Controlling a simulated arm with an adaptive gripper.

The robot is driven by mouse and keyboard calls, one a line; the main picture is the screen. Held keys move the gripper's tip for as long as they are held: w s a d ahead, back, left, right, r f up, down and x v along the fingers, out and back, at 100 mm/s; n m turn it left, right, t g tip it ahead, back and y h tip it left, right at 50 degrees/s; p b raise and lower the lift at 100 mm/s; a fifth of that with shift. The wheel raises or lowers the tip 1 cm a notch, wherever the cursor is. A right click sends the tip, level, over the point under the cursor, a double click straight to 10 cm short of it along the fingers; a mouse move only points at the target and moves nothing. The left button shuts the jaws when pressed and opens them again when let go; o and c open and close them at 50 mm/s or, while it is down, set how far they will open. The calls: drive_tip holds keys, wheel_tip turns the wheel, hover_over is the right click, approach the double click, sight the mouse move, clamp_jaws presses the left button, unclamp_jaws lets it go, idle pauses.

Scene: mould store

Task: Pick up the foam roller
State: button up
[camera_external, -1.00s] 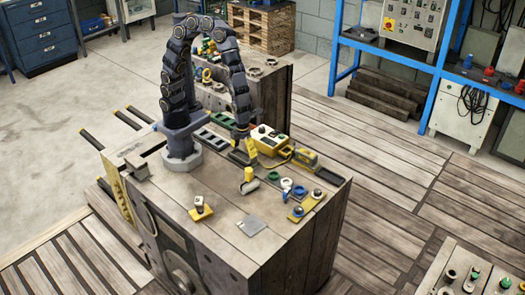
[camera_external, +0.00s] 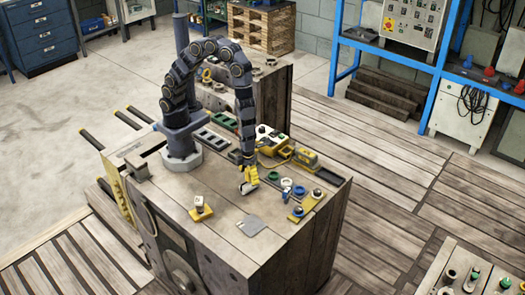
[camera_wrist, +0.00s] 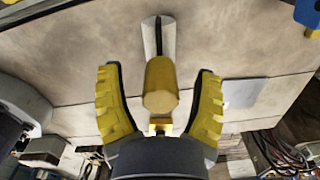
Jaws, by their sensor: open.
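My gripper (camera_wrist: 160,75) is open in the wrist view, with one yellow finger on each side of the handle and a visible gap to both. In the external view my gripper (camera_external: 247,173) points down over the roller on the block's top and hides most of it. The white end of the roller (camera_external: 247,188) shows just below the fingers.
A yellow device (camera_external: 268,140) stands behind my gripper. A small yellow-based piece (camera_external: 201,210) is at front left, and a flat grey plate (camera_external: 251,225) in front.

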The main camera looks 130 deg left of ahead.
drive_tip(key=shift+f, duration=0.3)
clamp_jaws()
drive_tip(key=shift+r, duration=0.1)
